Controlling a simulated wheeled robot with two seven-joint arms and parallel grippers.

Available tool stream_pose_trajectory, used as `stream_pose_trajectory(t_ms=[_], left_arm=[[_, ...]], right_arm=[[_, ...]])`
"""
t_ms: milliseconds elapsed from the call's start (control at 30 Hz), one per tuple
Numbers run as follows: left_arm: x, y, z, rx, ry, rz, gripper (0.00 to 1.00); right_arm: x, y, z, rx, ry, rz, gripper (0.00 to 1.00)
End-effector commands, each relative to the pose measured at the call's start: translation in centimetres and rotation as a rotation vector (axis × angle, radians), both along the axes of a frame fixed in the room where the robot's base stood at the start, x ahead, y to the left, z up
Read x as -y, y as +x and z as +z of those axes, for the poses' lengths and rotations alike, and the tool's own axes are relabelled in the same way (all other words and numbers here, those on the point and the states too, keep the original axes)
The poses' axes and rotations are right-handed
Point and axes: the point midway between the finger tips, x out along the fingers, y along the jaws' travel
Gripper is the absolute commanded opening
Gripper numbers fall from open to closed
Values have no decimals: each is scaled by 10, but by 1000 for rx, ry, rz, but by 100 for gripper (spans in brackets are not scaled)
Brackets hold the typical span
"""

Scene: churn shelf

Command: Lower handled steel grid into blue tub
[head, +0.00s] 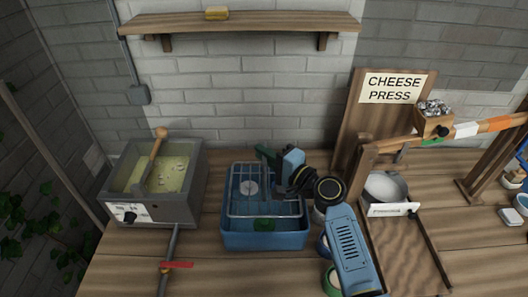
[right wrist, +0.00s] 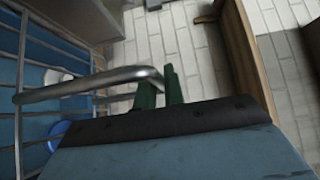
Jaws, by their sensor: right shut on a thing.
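The blue tub (head: 285,242) stands on the bench left of centre. The steel grid (head: 240,214) with its raised handle (right wrist: 85,84) lies across the tub's opening in the head view. I cannot tell whether it is just above the rim or partly inside. My right gripper (head: 267,170) is over the tub, its green fingers (right wrist: 160,88) shut on the handle in the right wrist view. A round pale thing (head: 249,187) shows through the grid wires. A green thing (head: 263,225) shows near the tub's front wall. My left gripper is out of view.
A grey vat (head: 185,205) with a wooden paddle (head: 155,158) stands left of the tub. Right are the cheese press board (head: 352,120), a wooden beam (head: 410,134) and a pan (head: 385,188). Round containers (head: 331,282) stand near my right arm. Bench is clear in front of the tub.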

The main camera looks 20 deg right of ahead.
Motion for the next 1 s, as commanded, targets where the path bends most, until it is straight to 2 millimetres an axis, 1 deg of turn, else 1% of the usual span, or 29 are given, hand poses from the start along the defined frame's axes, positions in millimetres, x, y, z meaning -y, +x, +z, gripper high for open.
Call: stream_pose_trajectory(t_ms=[33,533,700,1000], left_arm=[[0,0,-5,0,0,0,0],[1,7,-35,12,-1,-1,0],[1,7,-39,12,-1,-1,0],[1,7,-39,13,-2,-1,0]], right_arm=[[0,1,-3,4,3,-1,0],[0,1,-39,4,1,0,0],[0,1,-44,5,2,0,0],[0,1,-44,4,1,0,0]])
